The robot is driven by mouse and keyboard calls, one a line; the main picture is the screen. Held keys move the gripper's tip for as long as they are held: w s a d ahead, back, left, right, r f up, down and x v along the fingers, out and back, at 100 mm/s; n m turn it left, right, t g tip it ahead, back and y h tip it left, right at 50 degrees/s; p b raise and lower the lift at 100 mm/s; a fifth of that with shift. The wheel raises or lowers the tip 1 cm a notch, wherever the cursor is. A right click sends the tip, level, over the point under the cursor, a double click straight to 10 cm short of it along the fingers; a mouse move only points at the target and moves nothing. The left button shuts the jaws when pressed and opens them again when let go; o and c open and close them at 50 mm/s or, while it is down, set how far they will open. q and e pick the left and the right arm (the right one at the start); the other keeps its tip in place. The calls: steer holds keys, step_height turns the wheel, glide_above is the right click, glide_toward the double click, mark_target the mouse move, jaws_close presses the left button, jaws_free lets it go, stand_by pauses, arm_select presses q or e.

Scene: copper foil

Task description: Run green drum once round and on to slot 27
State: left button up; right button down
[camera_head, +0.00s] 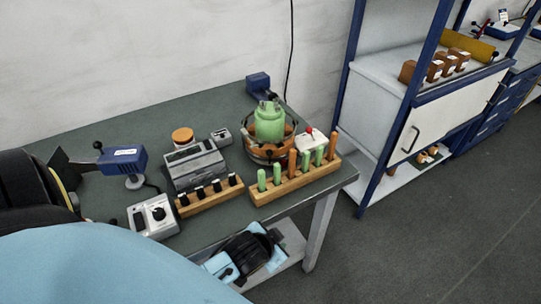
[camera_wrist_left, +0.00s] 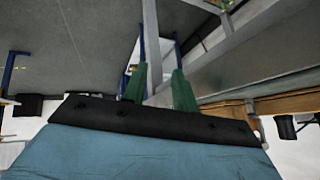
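The green drum (camera_head: 270,121) stands upright in a round brown-rimmed holder (camera_head: 272,152) at the back right of the bench. No slot number is legible, so I cannot tell which place is slot 27. In the left wrist view, my left gripper (camera_wrist_left: 159,90) has two green fingers well apart with nothing held between them. It points past the bench frame towards the floor, away from the drum. In the head view, black and light-blue parts show at the bench's front edge, but no fingertips can be made out there. My right gripper is not in view.
A wooden rack (camera_head: 262,195) with green and orange pegs stands in front of the drum. Left of it are a block with black knobs (camera_head: 186,207), a grey machine (camera_head: 194,163), a white knob box (camera_head: 153,216) and a blue device (camera_head: 123,158).

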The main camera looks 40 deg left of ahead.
arm_select(q)
steer(key=w+d+r+m+t+h, duration=0.1)
steer(key=w+d+r+m+t, duration=0.15)
steer(key=w+r, duration=0.4)
steer(key=w+d+r+m+t+h, duration=0.1)
steer(key=w+r+m+t+h, duration=0.1)
steer(key=w+r+t, duration=0.4)
steer(key=w+d+r+m+t+h, duration=0.1)
steer(key=w+d+r+m+t, duration=0.15)
steer(key=w+r, duration=0.4)
steer(key=d+r+m+g+h, duration=0.2)
steer(key=d+r+m+h, duration=0.45)
steer(key=m+h, duration=0.25)
steer(key=m+g+y, duration=1)
steer(key=g+y, duration=0.4)
steer(key=g, duration=0.4)
glide_toward(271, 150)
steer(key=x, duration=0.9)
steer(key=shift+s+a+f, duration=0.1)
steer(key=shift+f, duration=0.1)
